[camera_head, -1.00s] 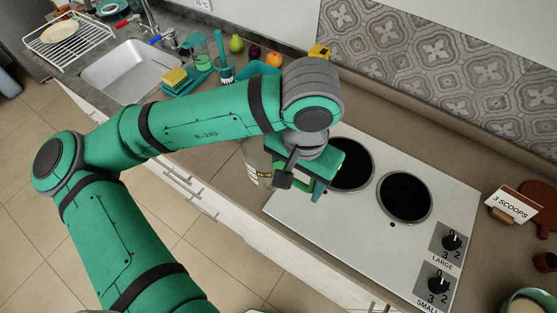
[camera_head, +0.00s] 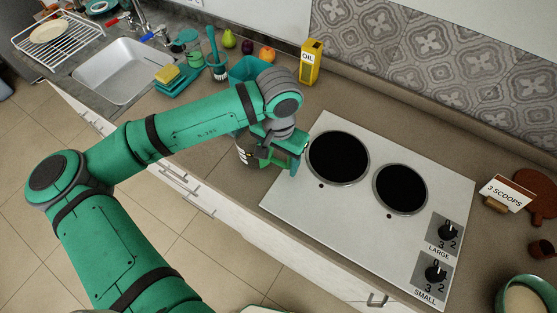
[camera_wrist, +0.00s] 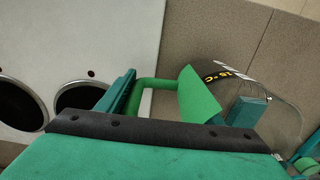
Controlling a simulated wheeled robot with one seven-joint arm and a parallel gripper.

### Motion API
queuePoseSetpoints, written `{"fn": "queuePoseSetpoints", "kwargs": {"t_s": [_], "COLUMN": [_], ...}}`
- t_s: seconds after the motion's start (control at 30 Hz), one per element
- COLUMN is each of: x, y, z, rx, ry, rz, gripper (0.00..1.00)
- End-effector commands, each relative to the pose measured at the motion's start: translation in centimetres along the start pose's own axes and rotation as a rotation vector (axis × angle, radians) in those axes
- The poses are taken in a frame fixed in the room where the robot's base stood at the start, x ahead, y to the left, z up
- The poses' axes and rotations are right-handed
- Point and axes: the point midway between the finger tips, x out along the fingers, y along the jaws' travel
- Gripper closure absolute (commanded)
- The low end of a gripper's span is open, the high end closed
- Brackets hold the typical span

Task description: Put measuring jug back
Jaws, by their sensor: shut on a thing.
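The measuring jug is a clear vessel with a dark printed band and a green handle. In the wrist view its green handle (camera_wrist: 200,97) lies between the fingers of my gripper (camera_wrist: 182,103), which is shut on it. The clear body extends to the right of the handle. In the head view my gripper (camera_head: 280,153) is just left of the hob, over the counter. The jug (camera_head: 243,151) shows only partly there, behind my gripper and wrist. I cannot tell whether its base touches the counter.
The white hob (camera_head: 317,193) with two dark plates lies right of my gripper. A yellow oil carton (camera_head: 311,63) and a teal container (camera_head: 246,70) stand behind. The sink (camera_head: 122,70) and a green soap tray with a sponge (camera_head: 167,74) are further left. Bare counter lies before the carton.

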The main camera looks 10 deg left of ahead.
Motion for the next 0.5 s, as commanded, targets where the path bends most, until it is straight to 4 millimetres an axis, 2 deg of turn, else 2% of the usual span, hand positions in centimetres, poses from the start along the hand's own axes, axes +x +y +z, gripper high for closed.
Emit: {"fn": "queuePoseSetpoints", "kwargs": {"t_s": [0.1, 0.47, 0.5], "x": [0.87, 1.19, 1.14], "y": [-0.07, -0.04, -0.04], "z": [0.07, 0.07, 0.06], "rx": [-0.001, -0.001, -0.001], "ry": [0.000, 0.001, 0.001], "rz": [-0.001, 0.000, -0.001], "gripper": [0.82, 0.82, 0.30]}}
